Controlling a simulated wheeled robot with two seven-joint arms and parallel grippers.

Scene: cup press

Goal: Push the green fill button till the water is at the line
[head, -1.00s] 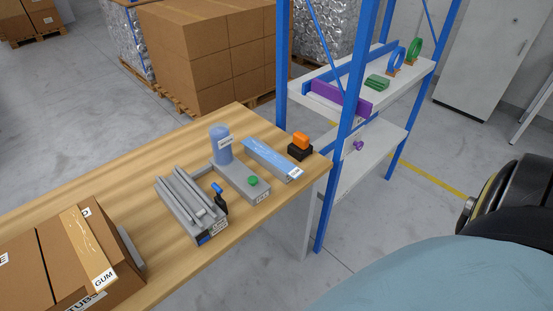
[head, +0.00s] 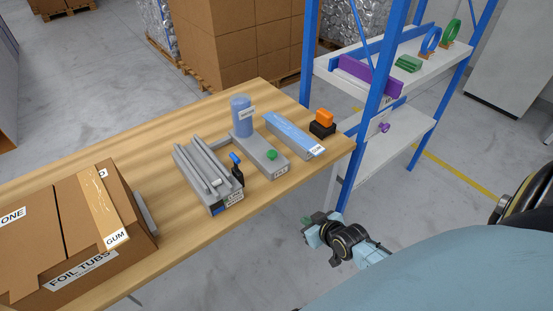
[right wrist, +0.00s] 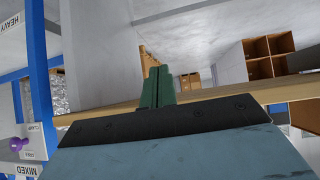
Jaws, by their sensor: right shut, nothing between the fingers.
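The green fill button (head: 272,155) sits on the front end of a grey base (head: 262,160) on the wooden table. The water level and line are too small to read. My right gripper (head: 307,221) is low, off the table's right front edge, apart from the button. In the right wrist view its green fingers (right wrist: 158,88) are together and hold nothing. My left gripper is not in view.
A grey rail fixture (head: 208,180) with a blue-tipped lever stands left of the base. A blue-topped block (head: 294,135) and an orange button on a black box (head: 323,123) lie to the right. A cardboard box (head: 75,235) fills the table's left. A blue-post shelf (head: 370,110) stands right.

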